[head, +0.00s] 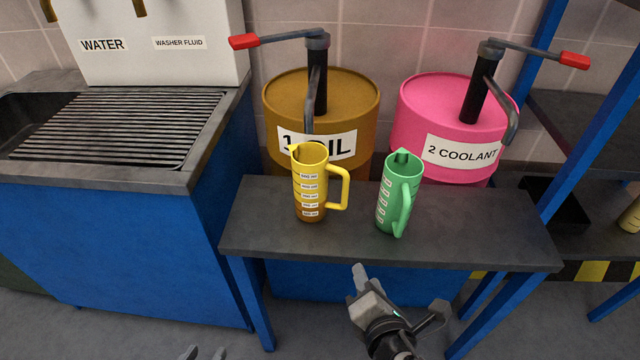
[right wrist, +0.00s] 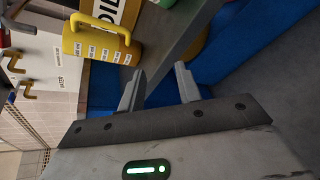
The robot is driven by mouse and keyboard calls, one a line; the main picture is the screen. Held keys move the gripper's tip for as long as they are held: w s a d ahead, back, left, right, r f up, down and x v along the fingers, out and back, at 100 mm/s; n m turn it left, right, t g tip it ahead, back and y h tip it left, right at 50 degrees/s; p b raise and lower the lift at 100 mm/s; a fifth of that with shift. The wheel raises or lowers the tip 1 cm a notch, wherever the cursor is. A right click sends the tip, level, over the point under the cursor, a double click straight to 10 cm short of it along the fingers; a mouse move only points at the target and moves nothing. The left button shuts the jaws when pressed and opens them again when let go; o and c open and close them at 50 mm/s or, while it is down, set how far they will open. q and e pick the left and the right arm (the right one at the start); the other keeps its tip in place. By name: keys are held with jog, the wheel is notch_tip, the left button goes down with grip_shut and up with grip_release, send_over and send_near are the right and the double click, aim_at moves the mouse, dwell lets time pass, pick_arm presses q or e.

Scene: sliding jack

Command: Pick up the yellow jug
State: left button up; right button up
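The yellow jug (head: 311,186) stands upright on the dark bench (head: 475,240), left of the green jug (head: 396,192), with its handle to the right. The yellow jug also shows in the right wrist view (right wrist: 100,42), beyond the fingers and toward the upper left. My right gripper (head: 400,293) is open and empty in front of the bench's front edge, apart from both jugs; its spread fingers (right wrist: 160,88) show in the right wrist view.
An ochre oil drum (head: 350,95) and a pink coolant drum (head: 420,105), each with a crank pump, stand behind the bench. A blue sink cabinet (head: 110,245) with a grated top stands left. A blue rack post (head: 575,130) rises at right.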

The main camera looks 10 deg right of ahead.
notch_tip(320, 180, up, 6)
jog(key=w+r+n+t, duration=0.15)
jog(key=n+t, duration=0.25)
jog(key=n, duration=0.6)
jog(key=p, duration=0.1)
send_near(347, 188)
jog(key=w, duration=0.4)
jog(key=shift+w+d+f, duration=0.15)
jog(key=shift+w+f, duration=0.05)
jog(key=shift+f, duration=0.05)
jog(key=w, duration=0.6)
jog(key=shift+w+d+p, duration=0.2)
jog(key=shift+p, duration=0.1)
grip_shut()
